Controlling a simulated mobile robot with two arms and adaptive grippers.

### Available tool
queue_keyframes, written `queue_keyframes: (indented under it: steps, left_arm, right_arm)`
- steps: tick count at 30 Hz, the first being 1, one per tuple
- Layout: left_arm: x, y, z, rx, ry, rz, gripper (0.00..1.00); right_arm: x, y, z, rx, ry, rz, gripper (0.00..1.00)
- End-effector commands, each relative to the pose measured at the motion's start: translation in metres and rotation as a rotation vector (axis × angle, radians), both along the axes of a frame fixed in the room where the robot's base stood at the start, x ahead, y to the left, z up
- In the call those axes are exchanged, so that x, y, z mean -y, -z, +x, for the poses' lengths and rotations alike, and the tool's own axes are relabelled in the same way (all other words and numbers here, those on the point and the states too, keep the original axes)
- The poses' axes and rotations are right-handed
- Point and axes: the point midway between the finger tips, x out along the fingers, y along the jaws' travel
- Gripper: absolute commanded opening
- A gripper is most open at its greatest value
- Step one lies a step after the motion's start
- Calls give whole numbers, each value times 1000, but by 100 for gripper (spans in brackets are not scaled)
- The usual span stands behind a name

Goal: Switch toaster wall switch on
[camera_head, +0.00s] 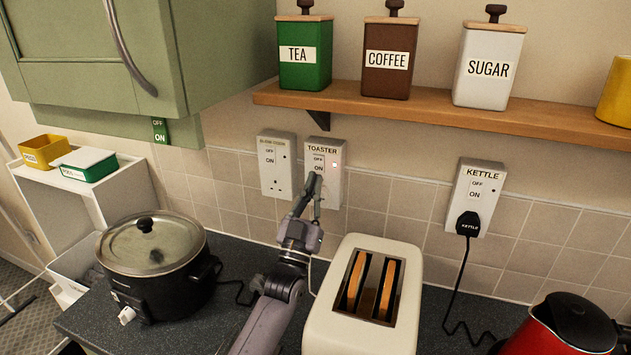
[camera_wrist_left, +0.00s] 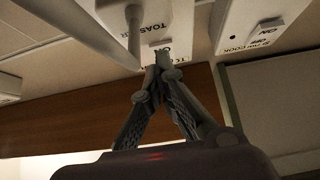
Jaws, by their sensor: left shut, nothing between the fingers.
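The toaster wall switch (camera_head: 331,192) is a white plate labelled TOASTER on the tiled wall. A small red light shows on it, right of the OFF/ON rocker (camera_head: 319,160). My left gripper (camera_head: 316,180) is shut and empty, its fingertips at the lower ON part of the rocker. In the left wrist view the shut fingertips (camera_wrist_left: 163,60) overlap the edge of the rocker (camera_wrist_left: 180,47); whether they touch it is hard to tell. The fingers hide the lower middle of the plate. The cream toaster (camera_head: 335,325) holds two bread slices below right. My right gripper is out of view.
The slow cooker switch (camera_head: 277,165) is close on the left, and the kettle switch (camera_head: 474,195) with its black plug is further right. A wooden shelf (camera_head: 440,112) with canisters juts out above. The slow cooker (camera_head: 155,275) and red kettle (camera_head: 565,325) stand on the counter.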

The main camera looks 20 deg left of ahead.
Motion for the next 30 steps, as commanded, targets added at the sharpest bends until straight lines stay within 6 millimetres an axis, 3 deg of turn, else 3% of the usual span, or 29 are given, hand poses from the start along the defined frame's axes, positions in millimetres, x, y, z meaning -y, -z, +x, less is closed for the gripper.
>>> queue_keyframes:
  steps: [6, 12, 26, 30]
  left_arm:
    - [-1, 27, -29, -6, 0, 0, 0]
    - [-1, 38, -43, -4, 0, 2, 0]
    - [-1, 39, -44, -4, -1, 1, 0]
    - [-1, 29, -44, -3, -1, 1, 0]
  right_arm:
    - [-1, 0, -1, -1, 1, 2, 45]
    - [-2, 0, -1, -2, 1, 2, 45]
    - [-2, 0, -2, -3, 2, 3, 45]
    - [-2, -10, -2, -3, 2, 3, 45]
